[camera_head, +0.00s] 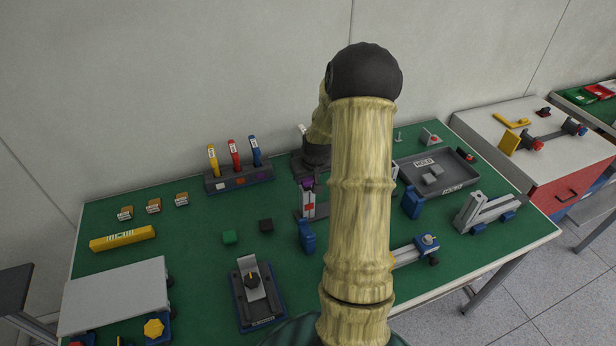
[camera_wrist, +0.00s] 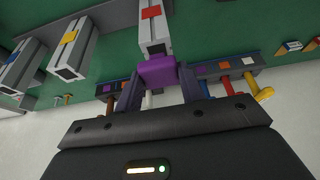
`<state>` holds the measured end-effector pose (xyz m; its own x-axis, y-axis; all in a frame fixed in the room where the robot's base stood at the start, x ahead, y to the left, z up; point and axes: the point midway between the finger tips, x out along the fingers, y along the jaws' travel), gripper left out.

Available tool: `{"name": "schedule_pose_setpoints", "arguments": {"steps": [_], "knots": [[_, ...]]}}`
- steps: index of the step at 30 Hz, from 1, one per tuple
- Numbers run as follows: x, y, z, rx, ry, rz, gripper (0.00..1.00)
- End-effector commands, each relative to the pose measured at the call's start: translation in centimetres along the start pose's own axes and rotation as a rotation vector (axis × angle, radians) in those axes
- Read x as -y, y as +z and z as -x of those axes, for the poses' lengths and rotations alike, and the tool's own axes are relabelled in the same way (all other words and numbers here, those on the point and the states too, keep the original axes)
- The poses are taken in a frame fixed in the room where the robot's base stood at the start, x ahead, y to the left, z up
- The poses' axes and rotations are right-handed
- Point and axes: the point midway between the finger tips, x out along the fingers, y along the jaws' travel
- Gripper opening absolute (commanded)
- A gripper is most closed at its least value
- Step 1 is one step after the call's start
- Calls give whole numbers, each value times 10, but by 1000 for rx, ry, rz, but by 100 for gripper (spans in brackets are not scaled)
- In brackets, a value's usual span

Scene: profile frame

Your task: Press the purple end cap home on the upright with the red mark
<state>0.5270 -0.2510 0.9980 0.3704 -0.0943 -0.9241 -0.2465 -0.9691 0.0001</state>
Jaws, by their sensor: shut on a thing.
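The purple end cap (camera_wrist: 158,72) is between the two fingers of my gripper (camera_wrist: 159,84), which is shut on it. The upright with the red mark (camera_wrist: 152,30) stands directly beyond the cap in the wrist view, its end at the cap's edge. I cannot tell whether the cap is seated or only touching. In the head view the purple cap (camera_head: 307,183) shows at the top of the red-marked upright (camera_head: 309,208), below my gripper (camera_head: 311,160). My arm hides part of this area.
The wrist view shows a yellow-marked upright (camera_wrist: 72,50) and a blue-marked upright (camera_wrist: 18,70) beside it. A rack with yellow, red and blue handled tools (camera_head: 238,180) stands behind. A grey tray (camera_head: 397,172) lies right. Blue clamps (camera_head: 306,237) (camera_head: 412,203) stand nearby.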

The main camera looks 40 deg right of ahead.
Motion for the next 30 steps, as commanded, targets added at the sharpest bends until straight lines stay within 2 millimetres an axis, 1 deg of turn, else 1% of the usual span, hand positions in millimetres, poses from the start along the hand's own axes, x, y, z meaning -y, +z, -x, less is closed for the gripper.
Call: {"name": "schedule_pose_setpoints", "arguments": {"steps": [16, 30], "knots": [[0, 1, 0, 0, 0, 0, 18], [-1, 3, -5, 0, 1, -1, 18]]}}
